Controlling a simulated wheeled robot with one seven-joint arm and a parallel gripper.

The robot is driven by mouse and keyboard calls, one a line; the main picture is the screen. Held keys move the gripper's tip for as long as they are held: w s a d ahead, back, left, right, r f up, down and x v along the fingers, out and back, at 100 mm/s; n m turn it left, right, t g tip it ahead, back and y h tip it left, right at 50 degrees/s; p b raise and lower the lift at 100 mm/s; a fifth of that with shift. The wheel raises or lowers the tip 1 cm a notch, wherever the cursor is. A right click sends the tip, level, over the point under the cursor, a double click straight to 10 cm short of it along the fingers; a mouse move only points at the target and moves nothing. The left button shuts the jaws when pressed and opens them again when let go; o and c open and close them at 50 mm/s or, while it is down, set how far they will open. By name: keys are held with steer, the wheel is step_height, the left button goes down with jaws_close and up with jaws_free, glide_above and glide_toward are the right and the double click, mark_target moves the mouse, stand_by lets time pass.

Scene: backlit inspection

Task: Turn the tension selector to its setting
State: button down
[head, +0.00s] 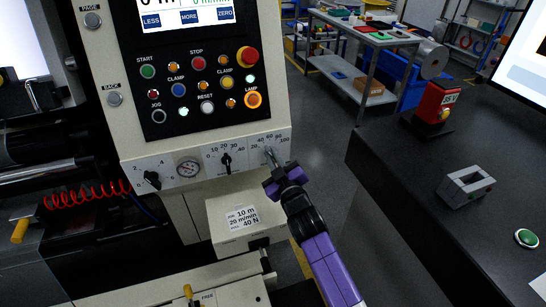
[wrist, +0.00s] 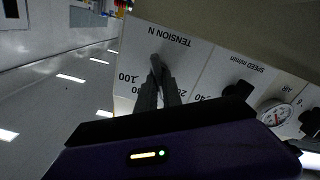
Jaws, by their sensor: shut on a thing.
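The tension selector (wrist: 157,60) is a dark knob under the upside-down label "TENSION N" in the wrist view. My gripper (wrist: 158,76) is shut on it, with both fingers reaching up to the knob. In the head view my gripper (head: 270,154) meets the panel at the right-hand dial, whose scale shows 40, 60, 80 and 100. The fingers cover most of the knob, so I cannot tell where its pointer stands. A job card (head: 242,217) on the box below the panel reads 10 m, 20 m/min and 40 N.
The speed selector (head: 226,161), a pressure gauge (head: 188,168) and an air selector (head: 152,180) sit left of the tension dial. Buttons and a lit orange lamp button (head: 253,99) are above. A dark bench (head: 470,225) stands to the right, with floor between.

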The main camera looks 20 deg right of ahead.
steer(key=c, duration=1.5)
jaws_free()
steer(key=s+p, duration=0.1)
steer(key=s, duration=0.7)
steer(key=shift+p, duration=0.35)
steer(key=shift+w, duration=0.1)
